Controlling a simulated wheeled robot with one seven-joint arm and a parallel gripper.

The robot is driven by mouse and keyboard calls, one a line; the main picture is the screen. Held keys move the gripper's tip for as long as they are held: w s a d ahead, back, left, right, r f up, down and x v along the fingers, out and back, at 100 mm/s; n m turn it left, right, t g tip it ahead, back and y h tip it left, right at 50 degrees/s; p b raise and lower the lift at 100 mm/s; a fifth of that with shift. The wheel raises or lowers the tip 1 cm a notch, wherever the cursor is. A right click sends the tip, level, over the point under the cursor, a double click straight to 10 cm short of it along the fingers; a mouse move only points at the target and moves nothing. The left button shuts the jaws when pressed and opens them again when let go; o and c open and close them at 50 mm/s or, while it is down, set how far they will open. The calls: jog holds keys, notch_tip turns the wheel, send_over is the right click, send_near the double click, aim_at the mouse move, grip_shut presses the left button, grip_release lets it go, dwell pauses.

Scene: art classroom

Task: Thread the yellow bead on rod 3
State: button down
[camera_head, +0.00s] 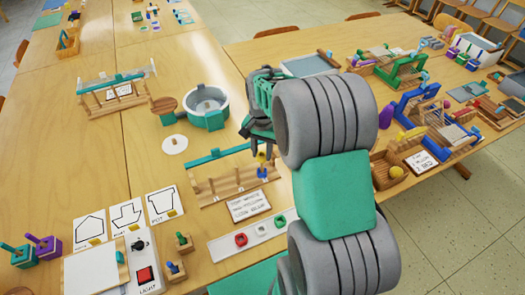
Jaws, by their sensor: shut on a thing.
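A wooden rod stand (222,189) with several upright rods lies on the table left of my arm, with a teal bar (217,156) along its back. My gripper (261,150) points down over the stand's right end and is shut on a small yellow bead (261,157). A blue piece (262,172) sits just below the bead at that end of the stand. I cannot tell whether the bead is around a rod or only above one. The rod numbers are too small to read. My arm hides part of the table to the right.
A printed card (248,204) lies in front of the stand, and a white strip with coloured rings (255,235) is nearer. A teal-and-white round container (207,105) stands behind. A wooden tray (378,180) with a yellow ball (396,172) is to the right.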

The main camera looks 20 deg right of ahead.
jog(key=shift+f, duration=0.45)
dwell(0.6)
dwell(0.4)
jog(key=c, duration=0.9)
grip_release()
jog(key=shift+c, duration=0.2)
notch_tip(320, 180, up, 8)
jog(key=shift+f+b, duration=0.1)
jog(key=shift+b, duration=0.45)
